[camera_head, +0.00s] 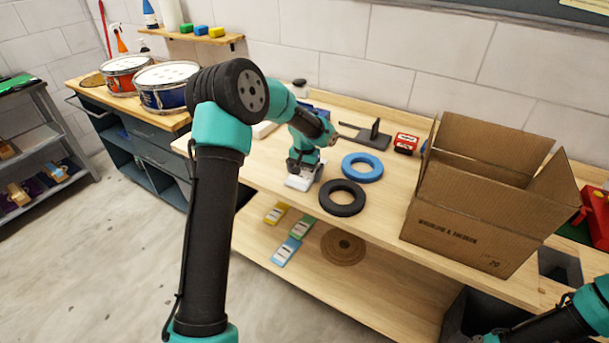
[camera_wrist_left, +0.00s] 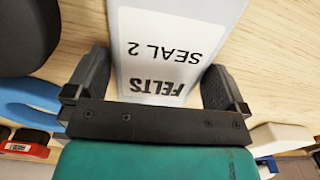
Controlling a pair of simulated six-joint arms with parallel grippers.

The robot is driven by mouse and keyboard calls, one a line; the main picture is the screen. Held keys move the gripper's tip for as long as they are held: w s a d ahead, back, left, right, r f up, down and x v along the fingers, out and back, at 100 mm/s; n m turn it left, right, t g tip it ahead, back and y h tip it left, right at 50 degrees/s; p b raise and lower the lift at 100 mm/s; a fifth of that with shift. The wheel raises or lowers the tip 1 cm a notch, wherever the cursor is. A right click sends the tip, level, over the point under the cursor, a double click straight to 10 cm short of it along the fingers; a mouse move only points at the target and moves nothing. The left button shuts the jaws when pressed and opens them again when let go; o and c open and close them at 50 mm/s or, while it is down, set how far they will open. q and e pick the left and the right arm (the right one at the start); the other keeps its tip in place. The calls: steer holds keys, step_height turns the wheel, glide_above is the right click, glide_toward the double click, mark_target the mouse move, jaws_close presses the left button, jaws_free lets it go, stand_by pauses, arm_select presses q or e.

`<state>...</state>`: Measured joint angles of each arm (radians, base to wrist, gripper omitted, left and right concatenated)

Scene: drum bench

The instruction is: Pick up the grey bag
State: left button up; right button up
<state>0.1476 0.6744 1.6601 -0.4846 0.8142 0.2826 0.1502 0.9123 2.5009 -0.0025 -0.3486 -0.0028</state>
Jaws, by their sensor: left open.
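The grey bag (camera_head: 298,184) lies on the wooden bench, mostly hidden under my left gripper (camera_head: 305,172) in the head view. In the left wrist view the bag (camera_wrist_left: 118,52) is grey with a white label reading "FELTS SEAL 2". My left gripper (camera_wrist_left: 156,78) is open there, with one finger on each side of the bag. I cannot tell whether the fingers touch it. My right arm shows only at the lower right corner of the head view; its gripper is out of view.
A black ring (camera_head: 342,210) and a blue ring (camera_head: 362,158) lie just right of the bag. An open cardboard box (camera_head: 455,225) stands further right. A red item (camera_head: 405,143) sits at the back. A lower shelf (camera_head: 385,300) holds several packets.

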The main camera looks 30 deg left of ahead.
arm_select(q)
steer(key=shift+c, duration=0.4)
steer(key=c, duration=0.5)
steer(key=shift+r, duration=1.35)
steer(key=s+d, duration=0.2)
steer(key=s, duration=0.2)
steer(key=s+d+r, duration=0.1)
steer(key=s+d, duration=0.2)
steer(key=s, duration=0.2)
steer(key=s+d+r, duration=0.1)
steer(key=s+d, duration=0.2)
steer(key=s, duration=0.1)
steer(key=shift+s+d+r, duration=0.15)
steer(key=shift+s+d, duration=0.1)
steer(key=shift+s, duration=0.1)
